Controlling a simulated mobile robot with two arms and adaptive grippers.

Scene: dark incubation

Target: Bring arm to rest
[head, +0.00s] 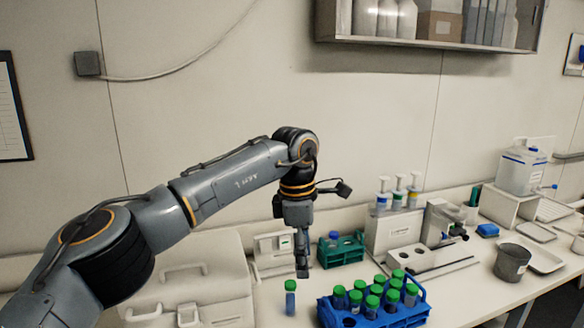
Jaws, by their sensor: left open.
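My left arm reaches in from the left, and its gripper (302,272) points down over the bench, left of the green rack. The gripper is open, with nothing visible between its fingers. A tube with a green cap (290,297) stands upright on the bench just below and left of the gripper, apart from it. A blue rack (374,315) holding several green-capped tubes is at the front, right of that tube. My right gripper does not show.
A white case (190,285) lies left of the gripper, under my arm. Pipettes on a stand (400,195), a grey cup (511,262), a white tray (540,258) and a water container (522,170) are to the right. A shelf (430,44) hangs above. The bench's front right is clear.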

